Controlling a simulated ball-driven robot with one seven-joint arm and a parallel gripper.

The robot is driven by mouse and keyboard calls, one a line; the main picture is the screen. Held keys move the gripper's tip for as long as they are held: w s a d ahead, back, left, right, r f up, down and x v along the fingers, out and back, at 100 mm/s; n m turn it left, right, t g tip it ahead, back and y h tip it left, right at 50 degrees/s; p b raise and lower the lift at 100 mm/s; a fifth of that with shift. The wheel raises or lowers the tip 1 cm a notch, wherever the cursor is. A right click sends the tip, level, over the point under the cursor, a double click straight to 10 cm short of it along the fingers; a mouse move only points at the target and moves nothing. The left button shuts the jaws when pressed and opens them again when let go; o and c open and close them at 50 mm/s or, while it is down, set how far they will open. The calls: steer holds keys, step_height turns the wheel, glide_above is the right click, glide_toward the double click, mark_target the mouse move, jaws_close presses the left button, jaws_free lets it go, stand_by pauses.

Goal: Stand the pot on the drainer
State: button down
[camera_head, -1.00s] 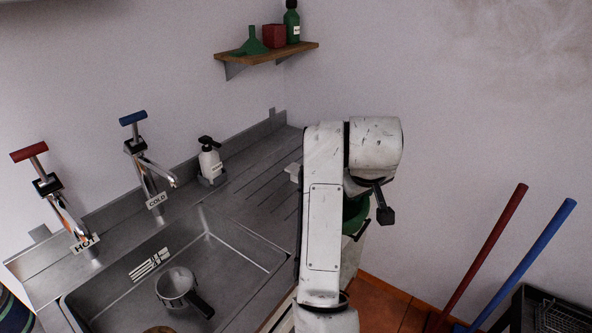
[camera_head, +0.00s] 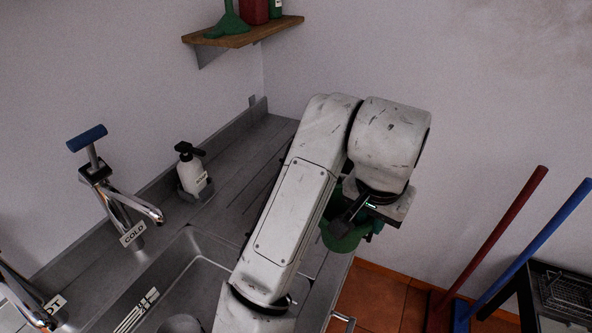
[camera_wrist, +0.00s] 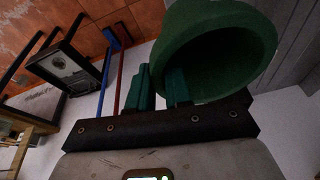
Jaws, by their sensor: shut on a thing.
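The pot (camera_head: 340,238) is green and shows partly behind my arm, near the right end of the steel counter. In the wrist view the pot (camera_wrist: 222,50) fills the upper middle, tilted in the picture with its wide rim showing. My gripper (camera_wrist: 163,85) is shut on the pot at its rim side. In the head view my gripper (camera_head: 365,212) is beside the pot, partly hidden by the wrist. The drainer (camera_head: 240,190) is the grooved grey steel surface beside the sink, partly covered by my arm. I cannot tell whether the pot touches anything below it.
A soap bottle (camera_head: 192,170) stands at the drainer's back left. A blue-handled tap (camera_head: 110,190) and the sink (camera_head: 185,275) lie to the left. A wooden shelf (camera_head: 245,34) is on the wall. Red (camera_head: 490,245) and blue (camera_head: 530,245) poles stand at right.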

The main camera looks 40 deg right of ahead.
steer(key=shift+w+a+f, duration=0.1)
steer(key=shift+a, duration=0.25)
steer(key=shift+w+f, duration=0.15)
steer(key=shift+w, duration=0.1)
steer(key=shift+w+d+f+b, duration=0.15)
steer(key=shift+w+d+f, duration=0.9)
steer(key=shift+w+f, duration=1.05)
steer(key=shift+w+d+f+b, duration=0.15)
steer(key=shift+w+d+f, duration=0.9)
steer(key=shift+w+f, duration=1)
steer(key=shift+w+d+f+b, duration=0.15)
steer(key=shift+w+d+f, duration=0.9)
steer(key=shift+w+f, duration=1)
steer(key=shift+s+f, duration=0.25)
steer(key=c, duration=1.1)
jaws_free()
steer(key=shift+o, duration=0.2)
